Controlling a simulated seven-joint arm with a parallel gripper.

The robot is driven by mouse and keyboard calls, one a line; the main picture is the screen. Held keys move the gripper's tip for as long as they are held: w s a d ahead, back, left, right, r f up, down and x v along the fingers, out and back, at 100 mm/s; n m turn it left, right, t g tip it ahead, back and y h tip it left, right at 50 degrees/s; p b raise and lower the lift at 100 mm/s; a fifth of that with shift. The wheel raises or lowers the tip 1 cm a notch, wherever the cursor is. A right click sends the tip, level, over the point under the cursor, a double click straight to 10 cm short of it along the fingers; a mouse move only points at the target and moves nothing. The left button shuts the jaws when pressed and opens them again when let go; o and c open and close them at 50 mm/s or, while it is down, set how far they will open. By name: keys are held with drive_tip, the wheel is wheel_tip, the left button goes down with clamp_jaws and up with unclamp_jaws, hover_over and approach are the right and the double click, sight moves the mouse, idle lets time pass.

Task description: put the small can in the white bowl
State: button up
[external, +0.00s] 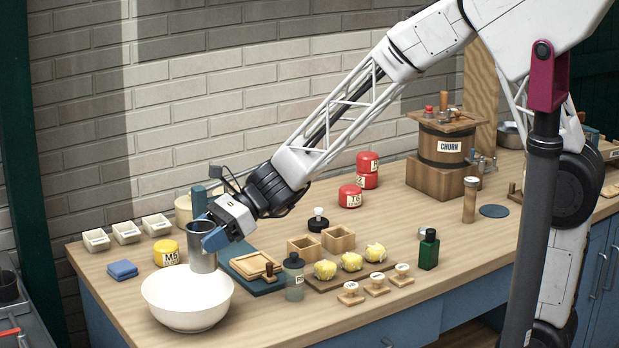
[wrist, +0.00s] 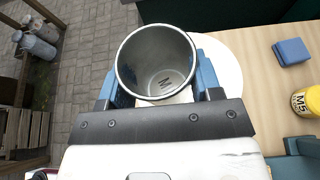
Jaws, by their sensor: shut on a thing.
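The small can (external: 202,260) is a grey metal cylinder, open at the top and upright. My gripper (external: 211,232) is shut on it, with its blue fingers on either side of the can. In the wrist view the can (wrist: 156,62) sits between the fingers, and its empty inside shows a letter M at the bottom. The white bowl (external: 187,312) stands at the table's front left corner. The can's lower end overlaps the bowl's far rim in the external view; I cannot tell whether it is below the rim. The bowl (wrist: 222,62) is partly hidden behind the can and gripper in the wrist view.
A yellow tin (external: 167,252) and a blue folded cloth (external: 122,270) lie left of the can. Small white trays (external: 126,232) line the back. The table edge is close to the bowl.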

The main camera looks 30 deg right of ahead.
sight(202, 269)
drive_tip(key=shift+f, duration=3.1)
drive_tip(key=shift+f, duration=1.9)
drive_tip(key=shift+f, duration=0.6)
drive_tip(key=o, duration=1)
drive_tip(key=shift+c, duration=0.2)
drive_tip(key=shift+r, duration=0.65)
drive_tip(key=v, duration=1.2)
drive_tip(key=shift+d, duration=0.1)
